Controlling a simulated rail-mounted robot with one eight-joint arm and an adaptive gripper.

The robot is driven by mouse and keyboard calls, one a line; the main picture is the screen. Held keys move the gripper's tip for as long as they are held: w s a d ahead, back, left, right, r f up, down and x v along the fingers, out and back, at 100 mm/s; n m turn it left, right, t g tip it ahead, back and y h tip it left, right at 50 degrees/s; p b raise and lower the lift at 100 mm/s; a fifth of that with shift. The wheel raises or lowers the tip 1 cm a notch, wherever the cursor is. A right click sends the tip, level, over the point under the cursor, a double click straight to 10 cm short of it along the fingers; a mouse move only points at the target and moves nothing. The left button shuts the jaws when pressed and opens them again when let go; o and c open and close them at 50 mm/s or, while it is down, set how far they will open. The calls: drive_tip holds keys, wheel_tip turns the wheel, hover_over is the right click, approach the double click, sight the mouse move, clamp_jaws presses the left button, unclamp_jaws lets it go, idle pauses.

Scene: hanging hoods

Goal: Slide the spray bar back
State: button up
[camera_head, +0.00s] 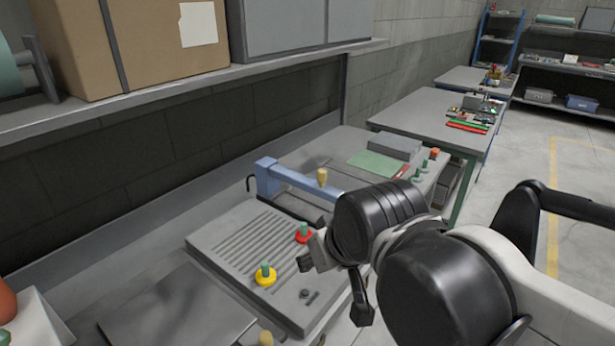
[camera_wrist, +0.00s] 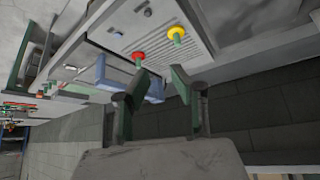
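The spray bar appears to be the blue bar (camera_head: 300,182) at the back of a grey ribbed panel (camera_head: 225,240). It runs from a blue upright at its left end towards my arm, which hides its right end. A tan knob (camera_head: 321,177) stands at the bar. In the wrist view blue parts (camera_wrist: 155,88) show behind and beside my left finger. My gripper (camera_wrist: 160,73) is open, its two dark fingers apart with nothing seen between them. In the head view it is over the panel's right side, in front of the bar. I cannot tell whether it touches anything.
On the panel stand a red knob (camera_head: 303,234) and a yellow knob (camera_head: 266,275), both with green stems, close to my gripper. A shelf (camera_head: 150,100) with a cardboard box (camera_head: 130,45) overhangs the back. More benches (camera_head: 425,115) stand at the right. The floor there looks clear.

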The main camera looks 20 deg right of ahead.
drive_tip(key=o, duration=0.4)
drive_tip(key=shift+n+g, duration=0.3)
drive_tip(key=shift+g, duration=0.5)
drive_tip(key=w+d+r, duration=0.1)
drive_tip(key=w+r, duration=0.1)
drive_tip(key=w, duration=0.1)
drive_tip(key=w+d+r, duration=0.1)
drive_tip(key=w+r, duration=0.1)
drive_tip(key=w, duration=0.1)
drive_tip(key=w+d+r, duration=0.1)
drive_tip(key=w+r, duration=0.2)
drive_tip(key=shift+p, duration=0.4)
drive_tip(key=w+d+r+g, duration=0.2)
drive_tip(key=w+d+r, duration=0.15)
drive_tip(key=w, duration=0.75)
drive_tip(key=n+g+p, duration=0.2)
drive_tip(key=g, duration=0.1)
hover_over(322, 171)
wheel_tip(322, 171, down, 6)
wheel_tip(322, 171, down, 14)
drive_tip(key=shift+w+r+p, duration=0.1)
drive_tip(key=shift+r+p, duration=0.1)
drive_tip(key=shift+p, duration=0.3)
clamp_jaws()
